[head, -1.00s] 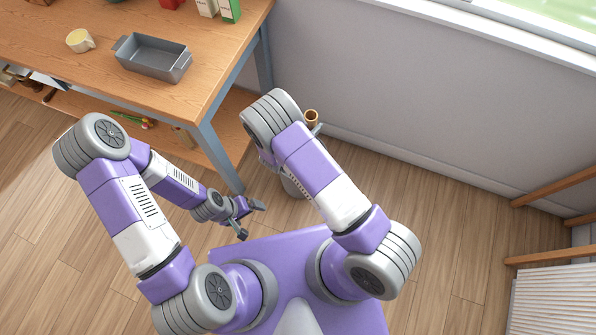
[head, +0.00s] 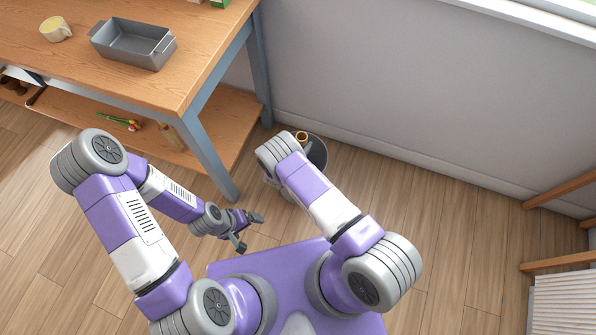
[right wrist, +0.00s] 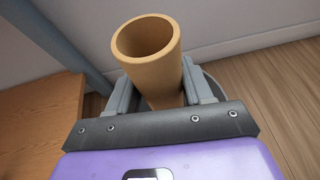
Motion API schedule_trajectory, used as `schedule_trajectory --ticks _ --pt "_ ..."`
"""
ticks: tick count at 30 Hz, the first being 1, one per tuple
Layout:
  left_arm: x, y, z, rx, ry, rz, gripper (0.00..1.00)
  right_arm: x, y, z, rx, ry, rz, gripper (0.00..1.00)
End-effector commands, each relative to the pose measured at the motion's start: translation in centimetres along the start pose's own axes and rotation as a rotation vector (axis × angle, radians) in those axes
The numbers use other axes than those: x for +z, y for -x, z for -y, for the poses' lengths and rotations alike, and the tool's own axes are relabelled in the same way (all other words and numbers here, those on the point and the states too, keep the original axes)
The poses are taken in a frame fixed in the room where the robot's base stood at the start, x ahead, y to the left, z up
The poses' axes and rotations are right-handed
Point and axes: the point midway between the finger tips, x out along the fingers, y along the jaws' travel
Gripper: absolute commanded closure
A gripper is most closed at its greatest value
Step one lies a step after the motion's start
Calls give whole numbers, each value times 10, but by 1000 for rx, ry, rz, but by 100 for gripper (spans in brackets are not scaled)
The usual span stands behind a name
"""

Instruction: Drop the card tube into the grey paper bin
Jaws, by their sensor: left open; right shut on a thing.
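The tan card tube (right wrist: 148,45) is held by my right gripper (right wrist: 156,72), which is shut on it in the right wrist view. The tube's open end faces the camera. In the head view the tube's top (head: 302,136) shows just beyond my right arm, which hides most of that gripper. The grey paper bin (head: 318,155) stands on the floor by the wall, partly hidden by that arm. The tube appears over the bin's opening; its height above the rim is unclear. My left gripper (head: 248,231) is open and empty, above the floor near the table leg.
A wooden table (head: 150,90) with blue-grey legs and a lower shelf stands at the left. It bears a grey tray (head: 133,45) and a cream mug (head: 56,29). A wooden rack and a white slatted panel (head: 560,305) are at the right. The floor between is clear.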

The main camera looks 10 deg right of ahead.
Motion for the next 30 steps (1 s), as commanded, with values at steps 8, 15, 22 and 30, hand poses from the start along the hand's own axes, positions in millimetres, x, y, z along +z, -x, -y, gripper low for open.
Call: schedule_trajectory --ticks 8,15,22,30 --pt "-1 -20 8 0 0 0 5 -26 -11 0 1 0 1 78" --pt "-1 -19 7 0 0 0 5 -25 -10 0 1 0 1 78" --pt "-1 -19 7 0 0 0 5 -25 -10 0 0 0 1 20" --pt "-1 -19 7 0 0 0 5 -25 -9 0 0 0 1 20"
